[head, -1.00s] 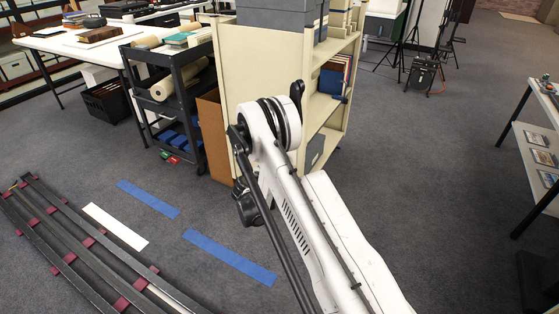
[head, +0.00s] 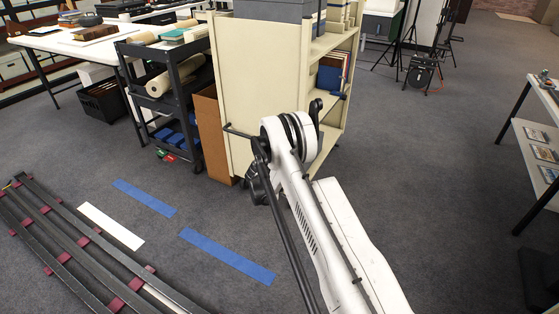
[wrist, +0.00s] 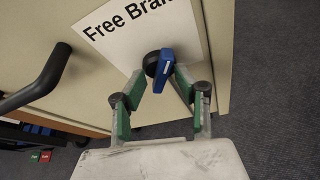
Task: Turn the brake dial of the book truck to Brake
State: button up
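The cream book truck (head: 262,90) stands in the head view, its end panel facing me. In the wrist view, that panel (wrist: 210,20) carries a white label (wrist: 130,32) reading "Free" and a cut-off word beginning "Bra". The brake dial (wrist: 163,70) is at the label's lower edge, a round black knob with a blue pointer bar standing nearly upright, slightly tilted. My gripper (wrist: 161,76) has its green-padded fingers on either side of the blue bar. A gap shows on the left; the right fingertip is very close, contact unclear. In the head view, my arm hides the dial.
The truck's black push handle (wrist: 40,82) juts out left of the dial. A black cart (head: 170,95) with paper rolls and a brown board (head: 212,135) stand left of the truck. A slatted rack (head: 75,245) lies on the floor at left.

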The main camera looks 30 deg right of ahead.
jog(key=shift+w+d+f, duration=0.15)
jog(key=shift+w+d, duration=0.1)
jog(key=shift+d, duration=0.05)
